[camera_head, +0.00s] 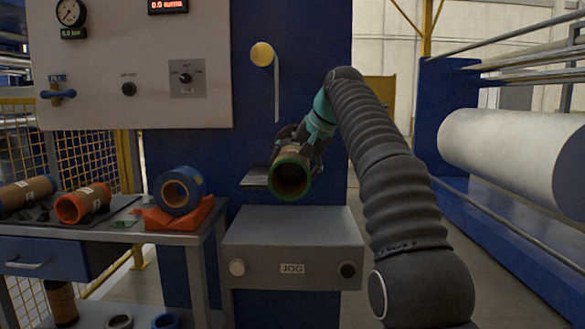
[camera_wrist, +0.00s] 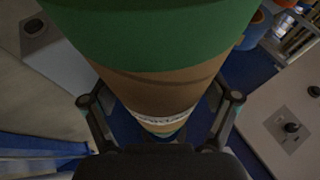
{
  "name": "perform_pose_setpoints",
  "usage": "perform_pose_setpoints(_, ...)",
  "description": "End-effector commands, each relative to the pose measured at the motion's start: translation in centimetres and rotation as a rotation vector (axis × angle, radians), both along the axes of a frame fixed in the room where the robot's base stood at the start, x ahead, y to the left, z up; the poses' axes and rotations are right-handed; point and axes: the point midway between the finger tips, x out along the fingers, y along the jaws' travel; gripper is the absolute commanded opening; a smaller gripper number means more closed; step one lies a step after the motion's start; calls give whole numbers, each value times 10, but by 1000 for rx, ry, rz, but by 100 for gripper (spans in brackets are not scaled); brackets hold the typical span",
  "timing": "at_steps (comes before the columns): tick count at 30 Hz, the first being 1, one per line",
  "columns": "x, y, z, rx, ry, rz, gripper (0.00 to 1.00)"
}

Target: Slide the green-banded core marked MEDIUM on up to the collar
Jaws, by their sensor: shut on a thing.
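The green-banded core (camera_head: 290,176) is a brown cardboard tube with a green band at its near end, its open bore facing the head camera. My gripper (camera_head: 298,148) is shut on it and holds it in the air in front of the blue machine column, above the JOG box. In the wrist view the core (camera_wrist: 150,84) fills the middle, its green band at the top, with gripper fingers (camera_wrist: 160,108) on both sides. A pale label shows low on the core, but I cannot read its marking. Shaft and collar cannot be made out; the core and my arm cover that area.
A grey JOG box (camera_head: 292,220) juts out below the core. A bench at left holds an orange-banded core (camera_head: 84,203), another core (camera_head: 28,193) and a blue roll (camera_head: 180,190) on an orange cradle (camera_head: 172,219). A large white roll (camera_head: 510,155) stands at right.

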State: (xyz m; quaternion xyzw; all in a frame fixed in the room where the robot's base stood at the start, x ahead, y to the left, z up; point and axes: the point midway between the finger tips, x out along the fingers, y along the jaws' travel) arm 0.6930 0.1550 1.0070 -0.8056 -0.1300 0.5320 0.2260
Motion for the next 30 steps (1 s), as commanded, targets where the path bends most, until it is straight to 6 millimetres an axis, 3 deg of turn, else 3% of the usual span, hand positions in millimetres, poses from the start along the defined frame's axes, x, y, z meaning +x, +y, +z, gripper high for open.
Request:
perform_pose_setpoints(18,8,-1,1,0,-2,-1,38)
perform_pose_setpoints(19,8,-1,1,0,-2,-1,92)
perform_pose_setpoints(20,8,-1,1,0,-2,-1,99)
perform_pose_setpoints(30,9,-2,0,-1,1,-1,100)
